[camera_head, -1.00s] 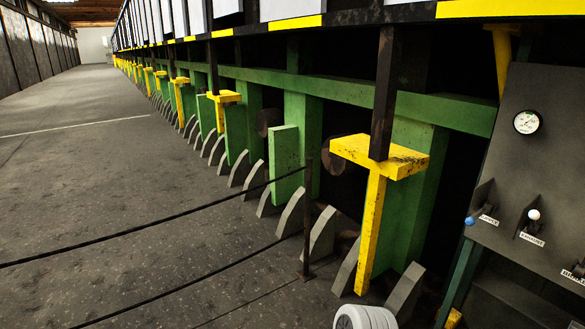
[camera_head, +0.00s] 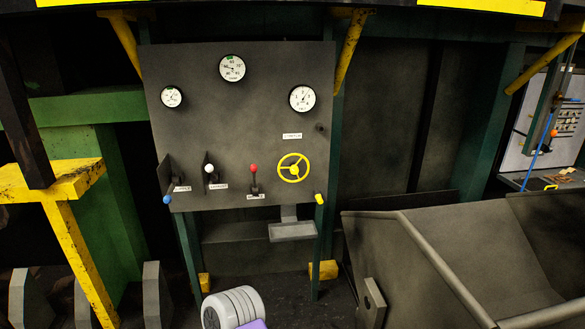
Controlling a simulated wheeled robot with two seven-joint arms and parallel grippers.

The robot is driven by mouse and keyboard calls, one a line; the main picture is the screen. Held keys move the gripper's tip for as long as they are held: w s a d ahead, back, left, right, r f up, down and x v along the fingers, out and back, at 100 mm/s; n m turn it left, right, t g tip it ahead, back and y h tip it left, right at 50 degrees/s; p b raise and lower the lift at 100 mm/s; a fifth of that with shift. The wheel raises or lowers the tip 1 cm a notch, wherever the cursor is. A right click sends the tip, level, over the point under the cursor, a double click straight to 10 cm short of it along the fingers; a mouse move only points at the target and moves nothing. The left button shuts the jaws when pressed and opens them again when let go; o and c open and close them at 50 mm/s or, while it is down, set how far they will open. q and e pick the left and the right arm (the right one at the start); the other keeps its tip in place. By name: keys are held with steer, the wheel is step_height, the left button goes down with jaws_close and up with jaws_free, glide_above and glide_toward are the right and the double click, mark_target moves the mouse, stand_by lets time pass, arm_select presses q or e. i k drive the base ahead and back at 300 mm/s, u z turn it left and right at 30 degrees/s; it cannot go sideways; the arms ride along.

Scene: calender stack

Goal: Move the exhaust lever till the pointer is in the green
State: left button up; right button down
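A dark upright control panel (camera_head: 240,125) stands in front of me. It carries a blue-knobbed lever (camera_head: 167,199) at the left, a white-knobbed lever (camera_head: 210,168) beside it, and a red-knobbed lever (camera_head: 253,168). Small labels sit by the levers; they are too small to read, so I cannot tell which is the exhaust lever. Round dials are at the left (camera_head: 171,97), top centre (camera_head: 232,68) and right (camera_head: 302,98). The top dial has a green mark at its upper rim. I cannot read its pointer's place surely.
A yellow handwheel (camera_head: 293,168) and a small grey tray (camera_head: 293,231) are on the panel's right part. A large grey trough (camera_head: 470,255) stands at the lower right. A yellow post (camera_head: 78,255) stands left. A lighter cabinet (camera_head: 545,115) is at the far right.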

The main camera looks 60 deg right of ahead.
mark_target(210, 168)
steer(key=z, duration=1.7)
steer(key=i, duration=0.65)
steer(key=z, duration=0.3)
